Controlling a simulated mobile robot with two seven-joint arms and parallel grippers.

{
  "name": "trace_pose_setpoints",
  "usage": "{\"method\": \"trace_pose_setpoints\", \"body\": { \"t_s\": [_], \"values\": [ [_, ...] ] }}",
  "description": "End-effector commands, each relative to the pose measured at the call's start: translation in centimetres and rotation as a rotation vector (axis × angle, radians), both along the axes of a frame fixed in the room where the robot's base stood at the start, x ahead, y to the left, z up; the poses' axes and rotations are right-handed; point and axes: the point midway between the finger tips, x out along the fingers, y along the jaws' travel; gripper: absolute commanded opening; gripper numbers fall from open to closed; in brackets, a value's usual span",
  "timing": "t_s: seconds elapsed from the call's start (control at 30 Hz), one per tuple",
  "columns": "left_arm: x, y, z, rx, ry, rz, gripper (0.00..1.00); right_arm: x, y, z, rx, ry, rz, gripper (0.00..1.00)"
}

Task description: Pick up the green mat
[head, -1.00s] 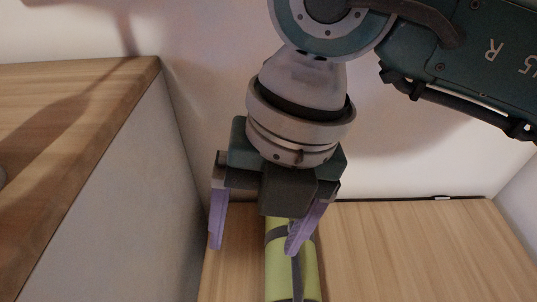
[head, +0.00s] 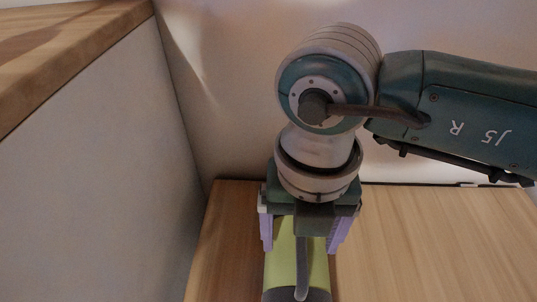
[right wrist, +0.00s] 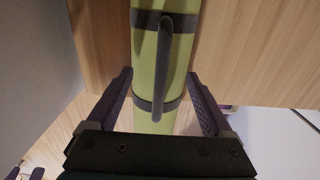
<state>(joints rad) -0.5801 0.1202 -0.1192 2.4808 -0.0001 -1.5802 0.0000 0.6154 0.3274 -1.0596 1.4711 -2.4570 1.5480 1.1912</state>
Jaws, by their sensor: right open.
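The green mat (head: 283,262) is rolled up with dark grey straps and lies on a wooden surface in the head view. It also shows in the right wrist view (right wrist: 173,75), running lengthwise between the fingers, with a strap handle along it. My right gripper (head: 305,240) is open, its purple fingers on either side of the mat roll. In the right wrist view the fingers (right wrist: 160,100) stand left and right of the mat with a visible gap. My left gripper is not in view.
The mat lies on a wooden surface (head: 430,245) that is clear to its right. A white wall panel with a wooden top (head: 70,50) rises close on the left. A pale wall stands behind.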

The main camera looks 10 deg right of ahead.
Motion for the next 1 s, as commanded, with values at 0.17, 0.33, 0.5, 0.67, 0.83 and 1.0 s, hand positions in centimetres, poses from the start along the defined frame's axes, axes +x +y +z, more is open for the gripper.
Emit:
{"method": "trace_pose_setpoints", "body": {
  "t_s": [0.17,0.33,0.5,0.67,0.83,1.0],
  "values": [
    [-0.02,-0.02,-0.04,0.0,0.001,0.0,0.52,0.04,0.03,-0.1,0.002,-0.002,0.001,0.85],
    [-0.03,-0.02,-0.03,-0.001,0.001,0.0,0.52,0.04,0.02,-0.08,0.002,-0.002,0.001,0.71],
    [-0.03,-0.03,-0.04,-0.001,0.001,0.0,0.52,0.04,0.01,-0.07,0.001,-0.001,0.0,0.52],
    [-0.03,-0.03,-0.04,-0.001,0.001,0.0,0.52,0.05,0.01,-0.07,0.001,-0.001,0.0,0.34],
    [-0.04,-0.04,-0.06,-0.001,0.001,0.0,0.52,0.05,0.0,-0.08,0.001,-0.001,0.0,0.14],
    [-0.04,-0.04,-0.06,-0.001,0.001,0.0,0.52,0.05,-0.01,-0.09,0.001,-0.001,0.0,0.0]
  ]
}}
